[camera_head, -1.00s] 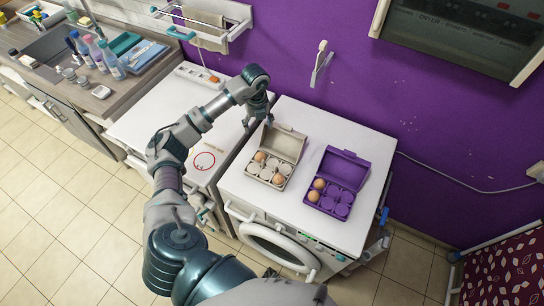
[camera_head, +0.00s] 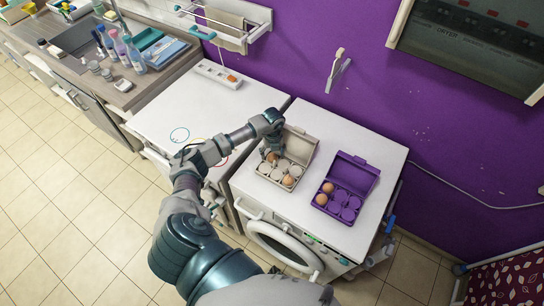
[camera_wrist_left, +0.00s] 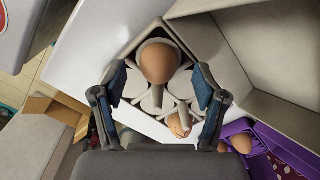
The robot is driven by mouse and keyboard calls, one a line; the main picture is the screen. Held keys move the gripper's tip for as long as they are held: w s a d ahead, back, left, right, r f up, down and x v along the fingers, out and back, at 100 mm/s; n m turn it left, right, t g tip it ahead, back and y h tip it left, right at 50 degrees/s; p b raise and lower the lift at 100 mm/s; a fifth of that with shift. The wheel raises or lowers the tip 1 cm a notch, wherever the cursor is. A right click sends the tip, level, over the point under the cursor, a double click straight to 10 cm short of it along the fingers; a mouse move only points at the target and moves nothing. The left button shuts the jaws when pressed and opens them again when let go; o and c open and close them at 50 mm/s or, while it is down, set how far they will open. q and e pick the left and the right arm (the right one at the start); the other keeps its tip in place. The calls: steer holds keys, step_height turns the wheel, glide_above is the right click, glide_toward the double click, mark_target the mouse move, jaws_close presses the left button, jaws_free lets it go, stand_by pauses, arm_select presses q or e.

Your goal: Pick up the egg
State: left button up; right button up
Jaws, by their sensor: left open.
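A brown egg (camera_head: 272,157) sits in a back-left cup of the open beige egg carton (camera_head: 262,169). A second brown egg (camera_head: 288,181) sits in the front right of the same carton. My left gripper (camera_head: 267,150) is low over the carton's back-left end. In the left wrist view the open fingers (camera_wrist_left: 159,78) stand on either side of the first egg (camera_wrist_left: 160,60), apart from it as far as I can see. The second egg shows behind, partly hidden by a carton divider. My right gripper is in neither view.
An open purple carton (camera_head: 355,205) with two brown eggs stands to the right on the same white washing machine (camera_head: 383,165). The beige carton's raised lid (camera_head: 300,146) stands behind its cups. A second white appliance top (camera_head: 185,117) to the left is mostly clear.

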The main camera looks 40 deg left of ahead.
arm_select(q)
steer(key=shift+d+f, duration=0.2)
steer(key=shift+f, duration=0.15)
steer(key=shift+c, duration=0.7)
steer(key=shift+a+f, duration=0.1)
steer(key=shift+a, duration=0.2)
steer(key=c, duration=0.8)
steer(key=shift+a, duration=0.15)
steer(key=shift+c, duration=1.4)
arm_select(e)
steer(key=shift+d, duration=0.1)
